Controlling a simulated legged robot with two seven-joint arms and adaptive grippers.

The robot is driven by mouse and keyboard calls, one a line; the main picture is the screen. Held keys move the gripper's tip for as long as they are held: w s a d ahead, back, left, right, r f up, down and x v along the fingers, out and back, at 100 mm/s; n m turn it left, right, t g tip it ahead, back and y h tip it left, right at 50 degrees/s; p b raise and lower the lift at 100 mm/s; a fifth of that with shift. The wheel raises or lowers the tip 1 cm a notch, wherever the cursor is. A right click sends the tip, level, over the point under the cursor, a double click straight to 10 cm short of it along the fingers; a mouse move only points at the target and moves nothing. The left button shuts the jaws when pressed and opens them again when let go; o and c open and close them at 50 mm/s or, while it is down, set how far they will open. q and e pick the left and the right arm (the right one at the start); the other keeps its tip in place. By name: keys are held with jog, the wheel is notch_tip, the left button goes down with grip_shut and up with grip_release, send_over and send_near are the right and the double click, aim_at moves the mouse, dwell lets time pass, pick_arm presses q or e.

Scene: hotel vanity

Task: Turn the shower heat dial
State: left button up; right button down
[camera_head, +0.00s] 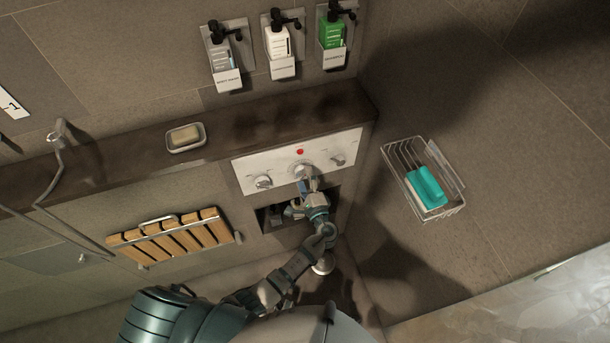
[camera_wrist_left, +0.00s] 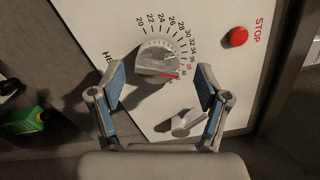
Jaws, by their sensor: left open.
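The shower heat dial (camera_wrist_left: 157,57) is a round metal knob with a number scale from 20 to 40 around it. A red line on the dial points towards the 40 end. In the head view the heat dial (camera_head: 299,169) is the middle knob of a white panel (camera_head: 243,168). My left gripper (camera_wrist_left: 161,77) is open, one finger on each side of the dial's near edge in the wrist view. I cannot tell whether either finger touches it. In the head view my left gripper (camera_head: 308,184) is just below the dial. My right gripper is not in view.
A red STOP button (camera_wrist_left: 239,37) and another knob (camera_wrist_left: 187,123) are close to the dial. A dark niche (camera_head: 270,217) opens under the panel. A ledge (camera_head: 250,118) with a soap dish (camera_head: 186,138) runs above. A wire basket (camera_head: 400,152) hangs at right, a wooden slatted seat (camera_head: 175,237) at left.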

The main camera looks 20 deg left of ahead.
pick_arm(q)
jog(key=v, duration=1)
jog(key=shift+s+r, duration=0.2)
jog(key=shift+s, duration=0.15)
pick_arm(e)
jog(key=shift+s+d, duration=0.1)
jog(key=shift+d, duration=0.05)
pick_arm(q)
jog(key=shift+d, duration=0.1)
